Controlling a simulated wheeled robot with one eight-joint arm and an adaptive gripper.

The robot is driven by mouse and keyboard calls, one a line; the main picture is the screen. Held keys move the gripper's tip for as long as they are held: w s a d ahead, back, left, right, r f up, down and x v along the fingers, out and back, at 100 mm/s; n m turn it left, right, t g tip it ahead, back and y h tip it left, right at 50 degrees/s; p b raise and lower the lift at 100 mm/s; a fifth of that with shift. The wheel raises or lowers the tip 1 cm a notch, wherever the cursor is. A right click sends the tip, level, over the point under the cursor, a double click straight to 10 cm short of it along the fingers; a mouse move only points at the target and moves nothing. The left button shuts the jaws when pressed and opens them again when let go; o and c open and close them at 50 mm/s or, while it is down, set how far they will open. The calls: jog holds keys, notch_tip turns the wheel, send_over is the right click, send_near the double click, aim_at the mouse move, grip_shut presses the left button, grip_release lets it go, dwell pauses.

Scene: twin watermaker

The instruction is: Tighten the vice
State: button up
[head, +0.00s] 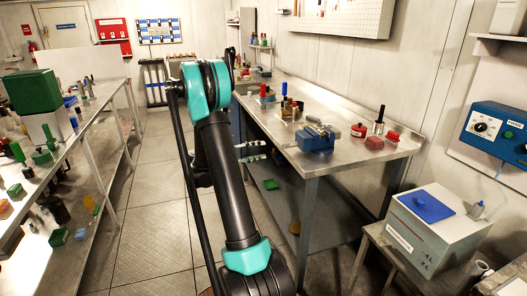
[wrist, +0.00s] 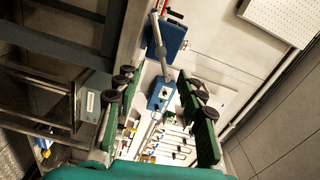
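The blue vice (head: 318,138) sits on the near end of the metal workbench, with its jaws on top. Whether the vice jaws are closed is too small to tell.
A grey box with a blue lid (head: 428,207) stands on a stool to the right. A blue control panel (head: 497,132) hangs on the wall. The aisle floor (head: 155,200) is clear.

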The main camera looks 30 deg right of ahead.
aim_at(290, 145)
jog(key=shift+r+n, duration=0.15)
jog(key=shift+n, duration=0.15)
jog(key=c, duration=0.5)
jog(key=n, duration=0.1)
jog(key=r+n, duration=0.1)
jog(key=n, duration=0.1)
jog(key=shift+w+a, duration=0.1)
jog(key=shift+a, duration=0.05)
grip_shut()
notch_tip(290, 145, up, 6)
jog(key=a+r+n, duration=0.1)
jog(key=n, duration=1.8)
jog(key=s+d+f, duration=0.4)
jog(key=d, duration=0.6)
jog(key=shift+s+f, duration=0.15)
jog(key=shift+s, duration=0.1)
